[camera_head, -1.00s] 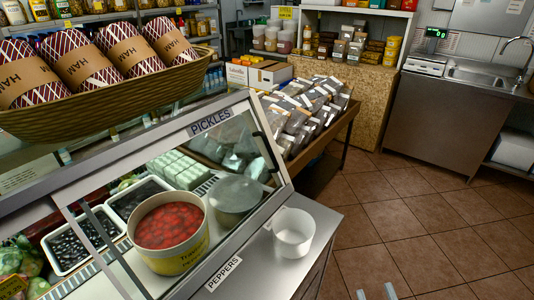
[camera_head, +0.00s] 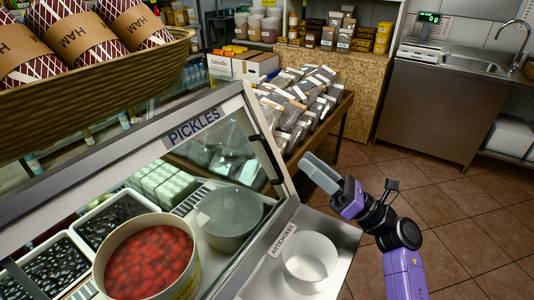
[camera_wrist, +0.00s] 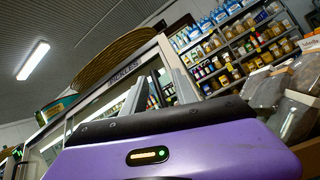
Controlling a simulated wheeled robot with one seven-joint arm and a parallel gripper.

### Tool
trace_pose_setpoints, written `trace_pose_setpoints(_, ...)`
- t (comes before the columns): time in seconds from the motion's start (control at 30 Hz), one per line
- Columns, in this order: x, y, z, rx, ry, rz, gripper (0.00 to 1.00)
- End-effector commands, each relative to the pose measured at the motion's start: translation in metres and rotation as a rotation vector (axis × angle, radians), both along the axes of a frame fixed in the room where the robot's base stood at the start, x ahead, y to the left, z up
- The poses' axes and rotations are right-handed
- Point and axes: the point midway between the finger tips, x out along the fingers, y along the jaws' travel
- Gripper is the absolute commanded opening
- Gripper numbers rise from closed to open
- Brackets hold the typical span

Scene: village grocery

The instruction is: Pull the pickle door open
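The pickle door is a slanted glass pane (camera_head: 235,150) in a grey frame on the display case, under a PICKLES label (camera_head: 194,126). Its dark bar handle (camera_head: 268,158) runs along the pane's right side. The door looks shut. My gripper (camera_head: 312,172) is to the right of the handle, apart from it, with grey fingers pointing up-left toward the case. In the wrist view the two fingers stand apart with nothing between them, and the PICKLES label (camera_wrist: 122,76) shows beyond them.
A white tub (camera_head: 309,262) stands on the case's front ledge beside an ARTICHOKES label (camera_head: 282,240). A basket (camera_head: 100,95) of hams sits on top at left. A bin of packets (camera_head: 350,100) stands behind my gripper. The tiled floor at right is clear.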

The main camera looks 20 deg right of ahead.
Motion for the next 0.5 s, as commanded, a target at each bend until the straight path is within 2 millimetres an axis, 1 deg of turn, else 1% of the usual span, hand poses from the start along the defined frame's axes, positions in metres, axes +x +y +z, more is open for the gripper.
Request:
trace_pose_setpoints(0.03,-0.001,0.007,-0.015,-0.064,-0.003,0.001,0.34)
trace_pose_setpoints(0.1,-0.003,0.015,-0.027,-0.145,-0.024,0.0,0.34)
trace_pose_setpoints(0.13,-0.004,0.018,-0.029,-0.172,-0.036,0.0,0.34)
trace_pose_setpoints(0.27,-0.007,0.025,-0.029,-0.232,-0.082,-0.004,0.34)
trace_pose_setpoints(0.37,-0.003,0.029,-0.026,-0.239,-0.089,-0.008,0.34)
trace_pose_setpoints(0.5,0.01,0.042,-0.018,-0.239,-0.089,-0.007,0.34)
